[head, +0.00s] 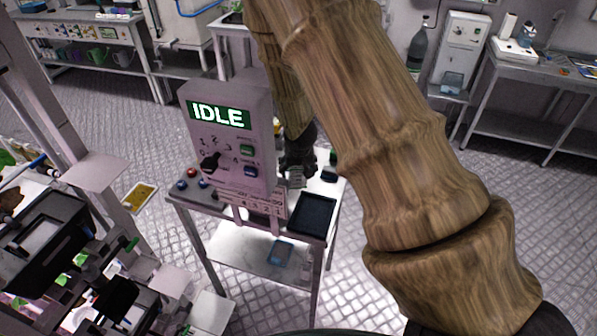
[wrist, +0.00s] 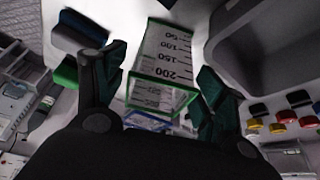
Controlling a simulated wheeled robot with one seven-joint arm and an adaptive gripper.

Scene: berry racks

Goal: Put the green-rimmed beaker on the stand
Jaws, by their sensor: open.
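The green-rimmed beaker (wrist: 163,62) is clear with dark graduation marks up to 200. In the wrist view it lies between my two fingers, its green rim toward my palm. My gripper (wrist: 160,88) is open, with one dark green fingertip on each side of the beaker; I cannot tell if either touches it. In the head view my gripper (head: 298,165) is low over the small table, partly hidden behind the IDLE panel, and the beaker is mostly hidden. I cannot clearly tell which thing is the stand.
The grey panel reading IDLE (head: 228,140) stands on the table beside my gripper. A black tray (head: 312,214) is at the table's front right. A blue-edged clear container (head: 281,252) is on the lower shelf. Coloured knobs (wrist: 283,118) show right in the wrist view; blue (wrist: 82,30) and green pieces lie left.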

